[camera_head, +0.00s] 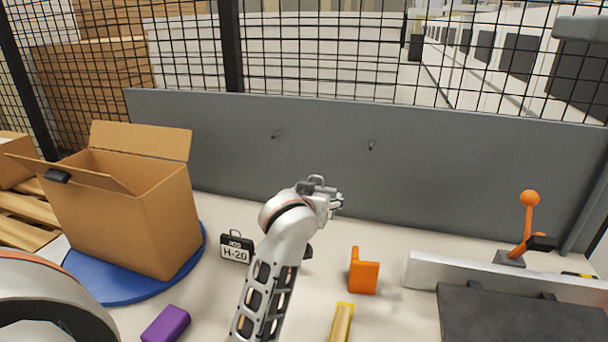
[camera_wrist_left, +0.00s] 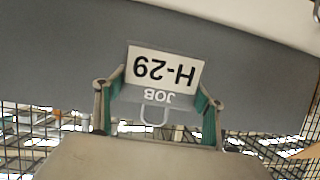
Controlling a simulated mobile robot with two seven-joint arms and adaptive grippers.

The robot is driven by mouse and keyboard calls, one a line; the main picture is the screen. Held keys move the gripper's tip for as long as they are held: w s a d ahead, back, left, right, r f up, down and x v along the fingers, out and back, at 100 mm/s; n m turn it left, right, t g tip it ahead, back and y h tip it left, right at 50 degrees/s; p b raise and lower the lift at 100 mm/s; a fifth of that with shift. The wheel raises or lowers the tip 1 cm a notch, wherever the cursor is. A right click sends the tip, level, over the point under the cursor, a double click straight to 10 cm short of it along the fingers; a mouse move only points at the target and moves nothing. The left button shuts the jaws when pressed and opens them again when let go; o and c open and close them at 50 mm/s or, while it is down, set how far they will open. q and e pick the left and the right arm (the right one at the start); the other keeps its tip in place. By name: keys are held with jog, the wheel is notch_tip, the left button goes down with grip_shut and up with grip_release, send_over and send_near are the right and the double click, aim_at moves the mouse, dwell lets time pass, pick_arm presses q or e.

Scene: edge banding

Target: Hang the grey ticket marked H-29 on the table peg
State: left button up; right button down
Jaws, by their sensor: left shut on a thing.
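The grey ticket marked H-29 (camera_wrist_left: 165,68) is between the fingers of my left gripper (camera_wrist_left: 157,103) in the left wrist view. Its white label and the word JOB read upside down there, with its hanging loop toward the bottom of the picture. In the head view my left gripper (camera_head: 333,202) is in front of the grey back panel and mostly hides the ticket. Two small dark pegs stick out of that panel, a left peg (camera_head: 277,133) and a right peg (camera_head: 371,146); both look bare. My right gripper is not in view.
A black ticket marked H-20 (camera_head: 236,247) stands left of my arm. An open cardboard box (camera_head: 150,215) sits on a blue disc (camera_head: 120,292). A purple block (camera_head: 166,324), an orange bracket (camera_head: 363,272), a yellow piece (camera_head: 341,322) and an orange-knobbed lever (camera_head: 528,220) are also around.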

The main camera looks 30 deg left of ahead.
pick_arm(q)
jog(key=w+a+n+y, duration=0.1)
jog(key=w+a, duration=0.4)
jog(key=a, duration=0.5)
jog(key=n+g+y, duration=0.1)
jog(key=n+y, duration=0.1)
send_near(279, 149)
jog(key=shift+a+r+x, duration=0.15)
jog(key=shift+x, duration=0.95)
jog(key=shift+a+r+x, duration=0.15)
jog(key=shift+x, duration=0.9)
jog(key=shift+w+a+f, duration=0.2)
jog(key=shift+w+f, duration=0.15)
jog(key=shift+w, duration=0.1)
jog(key=shift+o, duration=0.2)
jog(key=shift+f, duration=0.1)
jog(key=o, duration=0.8)
jog(key=shift+w+m, duration=0.1)
jog(key=shift+m, duration=0.2)
jog(key=shift+o, duration=0.5)
jog(key=shift+w+f+h, duration=0.15)
jog(key=shift+f+h, duration=0.05)
jog(key=shift+h, duration=0.1)
jog(key=shift+r, duration=0.1)
